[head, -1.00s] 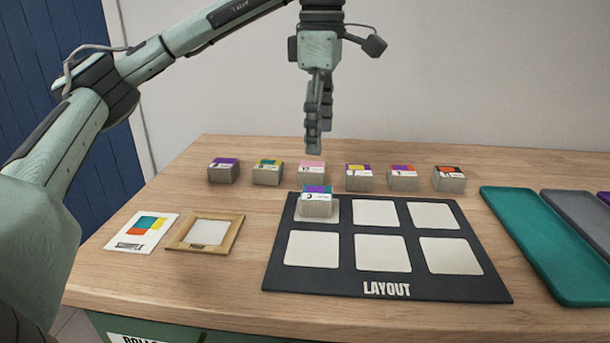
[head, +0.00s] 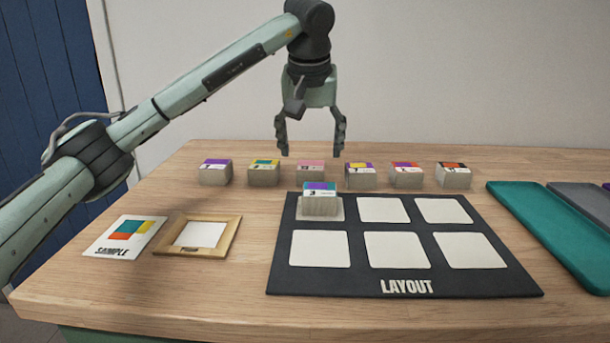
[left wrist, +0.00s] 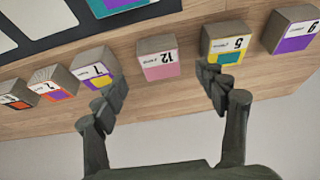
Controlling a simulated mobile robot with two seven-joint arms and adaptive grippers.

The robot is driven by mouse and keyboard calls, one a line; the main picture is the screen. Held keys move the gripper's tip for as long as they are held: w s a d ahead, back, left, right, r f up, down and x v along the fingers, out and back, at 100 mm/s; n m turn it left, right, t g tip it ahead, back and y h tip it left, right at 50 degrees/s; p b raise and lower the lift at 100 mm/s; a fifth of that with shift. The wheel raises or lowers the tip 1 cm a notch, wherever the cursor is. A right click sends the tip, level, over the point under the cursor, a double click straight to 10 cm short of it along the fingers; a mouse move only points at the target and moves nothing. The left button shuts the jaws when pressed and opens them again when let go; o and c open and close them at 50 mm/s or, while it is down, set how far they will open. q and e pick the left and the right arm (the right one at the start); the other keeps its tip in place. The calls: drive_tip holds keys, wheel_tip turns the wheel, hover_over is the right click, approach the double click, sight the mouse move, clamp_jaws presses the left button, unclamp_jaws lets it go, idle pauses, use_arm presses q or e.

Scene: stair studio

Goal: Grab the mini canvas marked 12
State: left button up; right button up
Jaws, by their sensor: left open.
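The mini canvas marked 12 (head: 310,172) is a small block with a pink and white top. It stands in the back row on the table, behind the layout board. In the left wrist view its number 12 shows, and the canvas (left wrist: 158,58) lies between and beyond the two fingers. My left gripper (head: 311,152) is open and empty, pointing down just above this canvas. In the left wrist view the fingers of my left gripper (left wrist: 164,82) are spread apart. My right gripper is in no view.
Canvas 5 (head: 264,173) stands left of canvas 12 and a yellow-purple canvas (head: 360,176) right of it, with gaps between. A purple-teal canvas (head: 320,206) sits on the black layout board (head: 333,281). A wooden frame (head: 160,247) and teal tray (head: 540,222) flank the board.

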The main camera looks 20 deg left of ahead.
sight(311, 166)
use_arm(q)
drive_tip(key=x, duration=0.5)
drive_tip(key=shift+f, duration=0.1)
drive_tip(key=shift+c, duration=0.6)
drive_tip(key=c, duration=1.1)
